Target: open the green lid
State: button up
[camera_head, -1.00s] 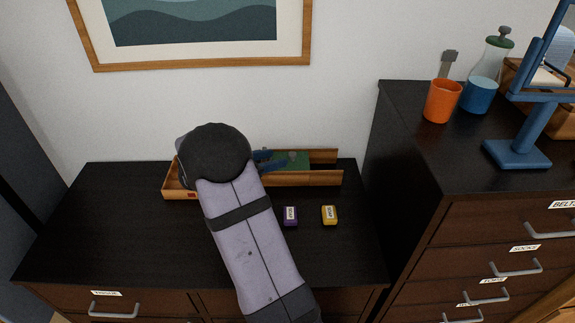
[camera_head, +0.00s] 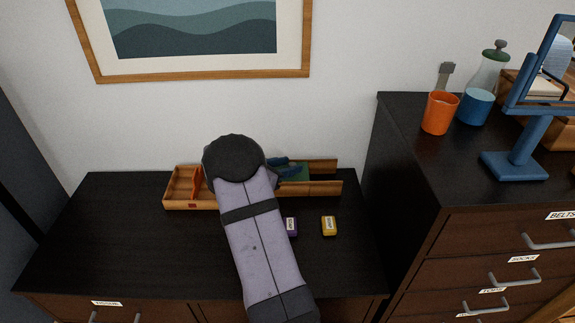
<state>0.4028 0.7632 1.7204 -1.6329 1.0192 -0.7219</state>
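A long wooden box (camera_head: 176,204) lies along the back of the dark dresser top. A flat green lid (camera_head: 301,174) shows between its two rails toward the right, partly covered by my arm. My gripper (camera_head: 286,167), with dark blue fingers, is at the lid's left part, just beyond my arm's dark rounded joint. My arm hides much of the gripper, so I cannot tell whether its fingers are open or touch the lid.
The box's left end has open compartments with an orange divider. A purple block (camera_head: 292,227) and a yellow block (camera_head: 329,226) sit in front. The dresser's left side is clear. A taller chest at right holds an orange cup (camera_head: 439,113), a flask (camera_head: 481,90) and a blue stand (camera_head: 515,165).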

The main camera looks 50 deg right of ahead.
jog(key=shift+c, duration=0.2)
grip_shut()
jog(key=s+d+b, duration=0.3)
jog(key=s+d, duration=0.3)
jog(key=shift+s+d, duration=0.3)
jog(key=shift+o, duration=0.2)
grip_release()
jog(key=shift+w+a, duration=0.1)
jog(key=shift+a, duration=0.05)
